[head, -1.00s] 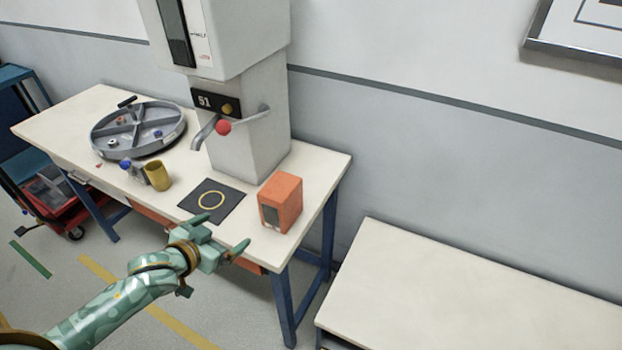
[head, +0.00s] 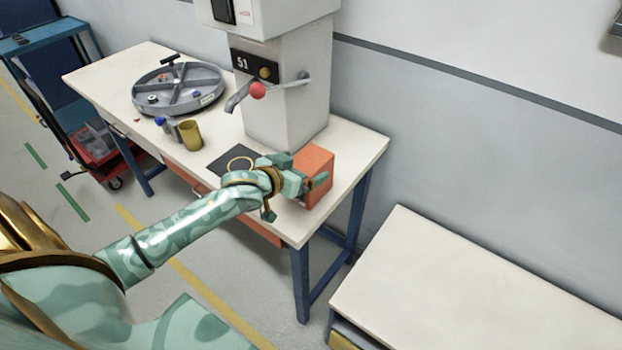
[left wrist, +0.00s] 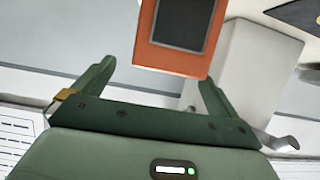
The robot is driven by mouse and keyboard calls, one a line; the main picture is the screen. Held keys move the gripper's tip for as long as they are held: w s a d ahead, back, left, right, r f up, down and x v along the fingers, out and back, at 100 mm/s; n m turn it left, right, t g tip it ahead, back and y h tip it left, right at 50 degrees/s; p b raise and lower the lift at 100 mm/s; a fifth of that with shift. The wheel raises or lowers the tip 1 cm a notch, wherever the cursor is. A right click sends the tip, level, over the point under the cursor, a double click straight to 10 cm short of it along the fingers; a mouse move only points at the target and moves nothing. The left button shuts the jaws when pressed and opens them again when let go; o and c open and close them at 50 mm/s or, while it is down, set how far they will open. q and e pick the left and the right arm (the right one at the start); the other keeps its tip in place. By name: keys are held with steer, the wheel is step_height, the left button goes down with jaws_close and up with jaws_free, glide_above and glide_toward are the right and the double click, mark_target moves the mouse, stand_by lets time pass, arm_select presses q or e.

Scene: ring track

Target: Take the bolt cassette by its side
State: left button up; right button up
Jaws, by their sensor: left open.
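The bolt cassette is an orange box with a dark panel on one face. It stands upright near the right end of the bench in the head view (head: 318,167), partly hidden by my gripper. My left gripper (head: 305,184) is in front of it at its near side. In the left wrist view the cassette (left wrist: 169,60) is at the top, its dark panel showing, and my open left gripper (left wrist: 156,73) has nothing between its fingers. The cassette's edge is close to the fingertips, but I cannot tell if they touch. My right gripper is not in view.
A dark mat with a yellow ring (head: 226,160) lies left of the cassette. The grey machine column (head: 285,100) rises behind. A mustard cup (head: 190,135) and a round divided tray (head: 180,88) are further left. A lower pale table (head: 470,290) is at right.

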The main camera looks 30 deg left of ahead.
mark_target(308, 161)
arm_select(q)
steer(key=x, duration=0.1)
steer(key=b+x, duration=0.1)
steer(key=x, duration=0.1)
steer(key=b+x, duration=0.1)
steer(key=x, duration=0.1)
steer(key=shift+w+a+f, duration=0.2)
steer(key=shift+a, duration=0.1)
steer(key=shift+s+r, duration=0.1)
steer(key=shift+c, duration=1.2)
steer(key=c, duration=1.9)
steer(key=shift+o, duration=0.2)
steer(key=shift+r, duration=0.15)
